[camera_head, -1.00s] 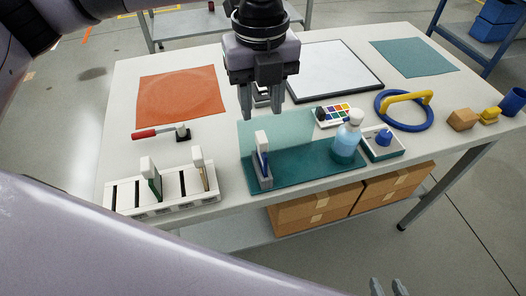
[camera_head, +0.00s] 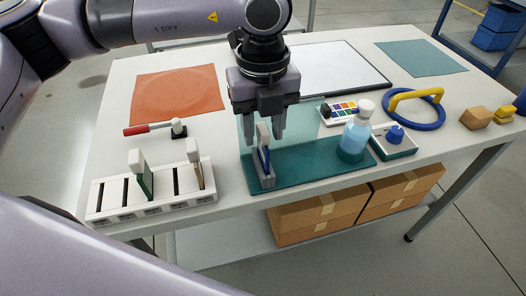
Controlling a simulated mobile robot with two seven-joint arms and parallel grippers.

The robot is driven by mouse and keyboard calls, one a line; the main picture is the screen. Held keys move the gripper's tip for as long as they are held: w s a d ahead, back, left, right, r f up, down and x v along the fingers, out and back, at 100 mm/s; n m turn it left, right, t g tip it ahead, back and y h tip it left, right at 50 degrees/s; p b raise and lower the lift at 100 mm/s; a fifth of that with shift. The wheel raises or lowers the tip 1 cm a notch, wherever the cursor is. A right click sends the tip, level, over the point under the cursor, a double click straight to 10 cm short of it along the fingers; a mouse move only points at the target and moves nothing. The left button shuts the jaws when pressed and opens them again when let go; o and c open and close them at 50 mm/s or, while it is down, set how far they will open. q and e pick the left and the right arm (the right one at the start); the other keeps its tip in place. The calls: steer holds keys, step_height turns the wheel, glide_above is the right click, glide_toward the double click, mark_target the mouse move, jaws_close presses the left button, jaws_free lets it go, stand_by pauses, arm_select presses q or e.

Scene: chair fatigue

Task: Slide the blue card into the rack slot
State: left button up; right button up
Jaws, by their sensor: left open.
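The blue card (camera_head: 264,160) stands upright in a small grey holder (camera_head: 266,182) on the teal mat, with a pale grip on its top edge. My left gripper (camera_head: 264,140) is open, fingers pointing down, and its fingertips appear on either side of the card's pale top. I cannot tell if they touch it. The white slotted rack (camera_head: 113,204) lies at the table's front left. A green card (camera_head: 145,181) and a tan-edged card (camera_head: 198,175) stand in it, and other slots are empty. My right gripper is out of view.
A red-handled tool (camera_head: 148,129) lies behind the rack. An orange mat (camera_head: 175,93) and a whiteboard (camera_head: 335,68) lie farther back.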

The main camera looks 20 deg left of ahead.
arm_select(q)
jaws_close()
steer(key=shift+r, duration=0.1)
steer(key=shift+r+p, duration=0.4)
steer(key=shift+r, duration=0.35)
steer(key=shift+r+p, duration=0.55)
steer(key=shift+r, duration=0.7)
steer(key=shift+r, duration=0.45)
steer(key=shift+r+p, duration=0.95)
steer(key=shift+r, duration=0.6)
